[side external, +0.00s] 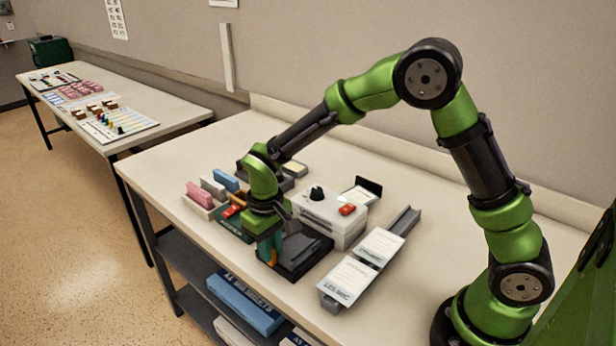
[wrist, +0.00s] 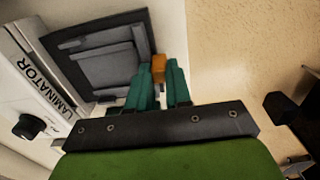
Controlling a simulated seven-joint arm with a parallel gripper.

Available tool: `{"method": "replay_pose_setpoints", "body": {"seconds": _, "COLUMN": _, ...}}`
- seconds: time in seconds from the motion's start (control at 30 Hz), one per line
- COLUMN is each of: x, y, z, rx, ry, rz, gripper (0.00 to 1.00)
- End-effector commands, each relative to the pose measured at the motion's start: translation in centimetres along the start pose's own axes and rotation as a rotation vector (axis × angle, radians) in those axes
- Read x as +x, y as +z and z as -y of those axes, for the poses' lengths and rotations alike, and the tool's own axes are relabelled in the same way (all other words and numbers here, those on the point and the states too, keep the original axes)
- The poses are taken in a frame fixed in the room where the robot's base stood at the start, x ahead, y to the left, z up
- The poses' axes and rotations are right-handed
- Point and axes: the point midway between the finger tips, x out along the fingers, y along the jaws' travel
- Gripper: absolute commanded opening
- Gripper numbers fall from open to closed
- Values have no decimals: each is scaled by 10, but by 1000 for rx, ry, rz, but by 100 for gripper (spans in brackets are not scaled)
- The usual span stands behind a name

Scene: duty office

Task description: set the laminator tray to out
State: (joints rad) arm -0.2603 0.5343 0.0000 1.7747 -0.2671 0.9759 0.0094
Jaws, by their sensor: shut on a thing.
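The laminator (side external: 335,207) is a white box with a black knob and a red switch on top. Its lettered side and knob (wrist: 27,127) show at the left of the wrist view. The dark grey laminator tray (side external: 305,250) lies in front of it, near the table's front edge; its raised panel (wrist: 100,68) fills the upper middle of the wrist view. An orange tab (wrist: 158,68) stands at the tray's edge. My gripper (side external: 270,246) is shut on this tab, with a teal finger on either side. The fingers partly hide the tab and the tray's near edge.
A grey rack with white cards (side external: 365,262) stands right of the tray. Pink, white and blue blocks (side external: 212,187) sit at the left. Blue boxes (side external: 245,303) lie on the shelf below. Another table (side external: 165,105) stands at the back left. Bare tabletop (side external: 430,275) lies at the right.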

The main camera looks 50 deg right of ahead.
Motion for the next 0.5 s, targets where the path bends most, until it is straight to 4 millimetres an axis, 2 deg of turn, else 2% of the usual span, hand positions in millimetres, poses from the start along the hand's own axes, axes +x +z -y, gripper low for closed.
{"method": "replay_pose_setpoints", "body": {"seconds": 0.03, "x": -1, "y": 0, "z": 6, "rx": -5, "ry": -10, "rz": -4, "gripper": 0}}
{"method": "replay_pose_setpoints", "body": {"seconds": 0.1, "x": -1, "y": 0, "z": 7, "rx": -5, "ry": -11, "rz": -4, "gripper": 0}}
{"method": "replay_pose_setpoints", "body": {"seconds": 0.13, "x": -1, "y": 0, "z": 8, "rx": -6, "ry": -12, "rz": -5, "gripper": 22}}
{"method": "replay_pose_setpoints", "body": {"seconds": 0.27, "x": -1, "y": -1, "z": 7, "rx": -7, "ry": -11, "rz": -5, "gripper": 42}}
{"method": "replay_pose_setpoints", "body": {"seconds": 0.3, "x": -1, "y": -1, "z": 7, "rx": -6, "ry": -10, "rz": -5, "gripper": 45}}
{"method": "replay_pose_setpoints", "body": {"seconds": 0.5, "x": -1, "y": 0, "z": 5, "rx": -4, "ry": -8, "rz": -3, "gripper": 45}}
